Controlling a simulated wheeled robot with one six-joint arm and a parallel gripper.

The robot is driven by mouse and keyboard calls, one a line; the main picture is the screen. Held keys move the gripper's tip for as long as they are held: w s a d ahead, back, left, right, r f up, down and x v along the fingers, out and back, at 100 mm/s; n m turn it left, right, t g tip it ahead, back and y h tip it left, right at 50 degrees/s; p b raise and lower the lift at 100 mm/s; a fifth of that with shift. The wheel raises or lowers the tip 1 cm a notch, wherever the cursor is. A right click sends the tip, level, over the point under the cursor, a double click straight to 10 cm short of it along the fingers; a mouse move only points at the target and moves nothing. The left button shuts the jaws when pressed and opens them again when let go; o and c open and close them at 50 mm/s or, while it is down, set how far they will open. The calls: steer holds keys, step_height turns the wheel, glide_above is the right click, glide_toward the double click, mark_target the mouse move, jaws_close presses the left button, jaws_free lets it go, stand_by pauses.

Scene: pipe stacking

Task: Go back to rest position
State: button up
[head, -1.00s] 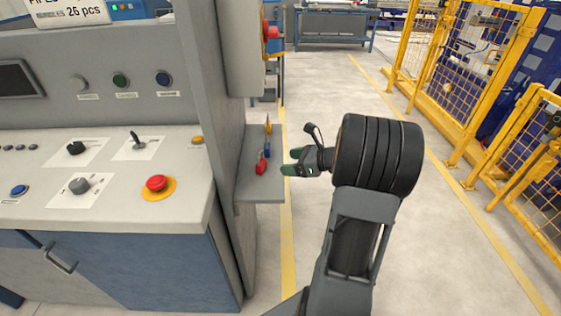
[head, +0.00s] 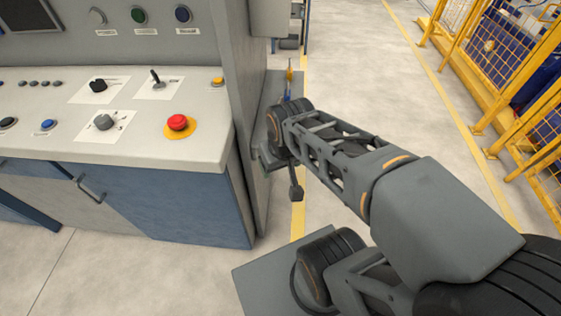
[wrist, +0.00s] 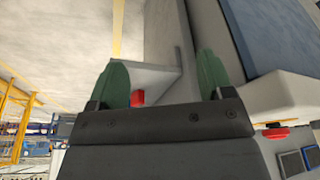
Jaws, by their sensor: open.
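My gripper (wrist: 162,80) shows in the wrist view with its two green fingers spread wide apart. Nothing is between the fingertips. Beyond the fingers in the wrist view is a small grey side shelf (wrist: 155,75) with a red object (wrist: 138,97) near the left finger. The shelf also shows in the head view (head: 285,82), mostly covered by my arm.
A grey control console (head: 150,145) with a red emergency button (head: 178,122) stands on the left, close to my arm. Yellow mesh fencing (head: 490,50) stands on the right. Grey floor (head: 370,70) with yellow lines lies open between them.

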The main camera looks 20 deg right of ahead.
step_height(320, 180, up, 16)
steer(key=p, duration=1.4)
steer(key=shift+s+a+f+t, duration=0.2)
steer(key=shift+a+f+t, duration=0.05)
steer(key=shift+a+t, duration=0.1)
